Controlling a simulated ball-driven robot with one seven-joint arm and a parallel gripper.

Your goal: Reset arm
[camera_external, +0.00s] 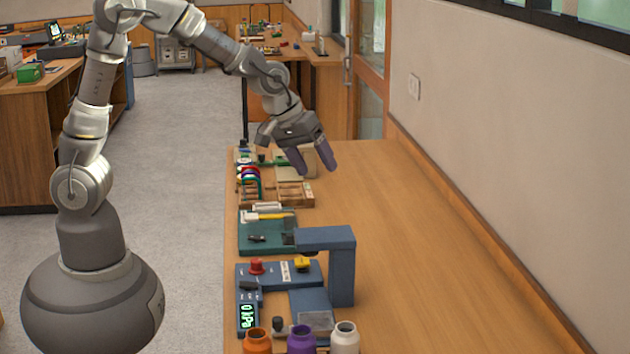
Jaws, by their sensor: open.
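My gripper (315,165) hangs at the end of my raised arm, over the far part of the long wooden bench (400,230). Its two purple-grey fingers are spread apart and point down, with nothing seen between them. The fingers overlap a light boxy item (308,161) behind them in the picture; I cannot tell whether they touch it. My arm reaches up from my rounded base at left and bends over toward the bench.
Along the bench's left side stand a blue device (340,265), a green mat (262,238) with tools, and a wooden tray (296,194). Orange (257,341), purple (301,340) and white (344,337) jars stand in front. The bench's right side is clear, beside a wall (500,130).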

